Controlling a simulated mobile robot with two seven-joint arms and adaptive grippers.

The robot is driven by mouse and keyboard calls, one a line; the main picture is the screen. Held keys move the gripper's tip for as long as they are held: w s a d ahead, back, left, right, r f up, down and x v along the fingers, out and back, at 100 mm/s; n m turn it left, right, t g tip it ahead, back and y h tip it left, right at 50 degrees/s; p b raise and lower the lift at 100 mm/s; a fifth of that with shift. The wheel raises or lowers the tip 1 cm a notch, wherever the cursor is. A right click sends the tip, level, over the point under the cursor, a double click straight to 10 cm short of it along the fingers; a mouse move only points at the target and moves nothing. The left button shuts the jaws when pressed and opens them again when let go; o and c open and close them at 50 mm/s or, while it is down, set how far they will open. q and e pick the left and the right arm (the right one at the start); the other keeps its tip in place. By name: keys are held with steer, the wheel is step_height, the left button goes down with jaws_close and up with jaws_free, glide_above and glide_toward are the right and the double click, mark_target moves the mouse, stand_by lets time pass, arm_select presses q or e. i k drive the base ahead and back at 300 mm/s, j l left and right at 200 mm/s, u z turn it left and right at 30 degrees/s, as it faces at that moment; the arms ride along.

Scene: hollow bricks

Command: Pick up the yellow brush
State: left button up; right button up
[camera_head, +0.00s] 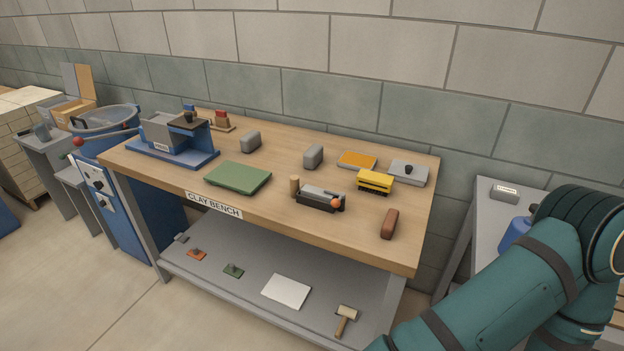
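A yellow brush (375,180), a block with a dark bristle side below, lies on the right part of the wooden bench top (290,215). It sits just in front of an orange flat piece and a grey box with a black knob. Nothing is touching it from above. A teal arm of mine comes in at the lower right, over the floor and a side table, apart from the bench top. Neither of my grippers shows in this view.
Near the brush are an orange flat piece (357,160), a grey box with a knob (408,172), a red-brown brick (390,223) and a grey tool with an orange ball (319,197). A green slab (238,178) and a blue-based press (172,152) stand further left.

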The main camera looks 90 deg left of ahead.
mark_target(378, 182)
steer(key=u, duration=1.6)
